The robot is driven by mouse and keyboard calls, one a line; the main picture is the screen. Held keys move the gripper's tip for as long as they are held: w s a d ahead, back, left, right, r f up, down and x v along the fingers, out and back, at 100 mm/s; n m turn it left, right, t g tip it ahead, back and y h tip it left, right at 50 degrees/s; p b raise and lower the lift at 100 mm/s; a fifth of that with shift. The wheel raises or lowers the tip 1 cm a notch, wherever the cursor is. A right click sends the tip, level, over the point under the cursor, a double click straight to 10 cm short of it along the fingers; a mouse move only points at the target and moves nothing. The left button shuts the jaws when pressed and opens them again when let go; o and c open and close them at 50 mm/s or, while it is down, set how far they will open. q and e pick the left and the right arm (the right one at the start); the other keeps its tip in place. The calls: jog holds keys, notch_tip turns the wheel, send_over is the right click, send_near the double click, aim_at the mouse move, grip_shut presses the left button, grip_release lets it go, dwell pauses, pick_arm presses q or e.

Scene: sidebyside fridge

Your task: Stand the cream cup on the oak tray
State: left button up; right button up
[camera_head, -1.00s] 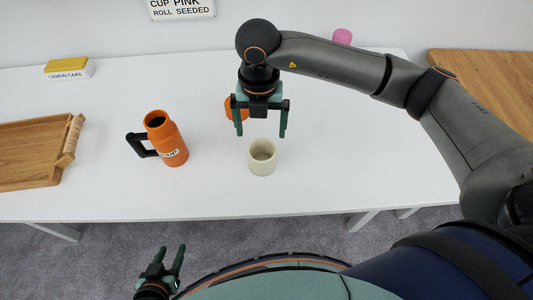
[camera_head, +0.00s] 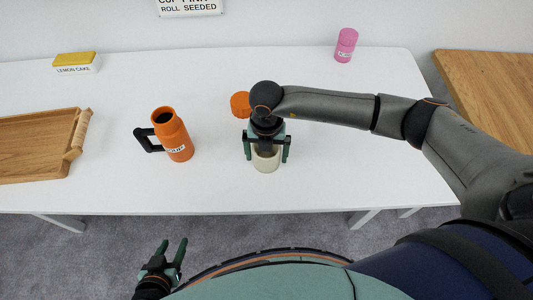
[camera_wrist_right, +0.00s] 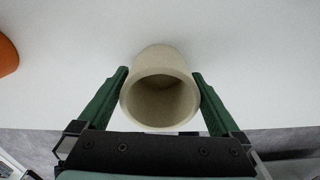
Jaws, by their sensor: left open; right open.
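The cream cup (camera_head: 266,161) stands upright on the white table, near its front edge in the head view. My right gripper (camera_head: 267,156) is open, with one finger on each side of the cup. In the right wrist view the cup (camera_wrist_right: 160,92) lies between the two green fingers (camera_wrist_right: 160,100), its open mouth towards the camera; I cannot tell whether either finger touches it. The oak tray (camera_head: 38,146) lies at the table's left and looks empty. My left gripper (camera_head: 172,259) is open and empty, low in front of the table.
An orange flask (camera_head: 176,142) with a black handle stands between tray and cup. An orange lid-like piece (camera_head: 240,105) lies behind the cup. A lemon cake box (camera_head: 76,64) and pink bottle (camera_head: 345,46) stand at the back. The table's right side is clear under my right arm.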

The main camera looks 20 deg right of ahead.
jog(key=shift+c, duration=0.2)
jog(key=shift+r, duration=0.1)
jog(key=c, duration=1.2)
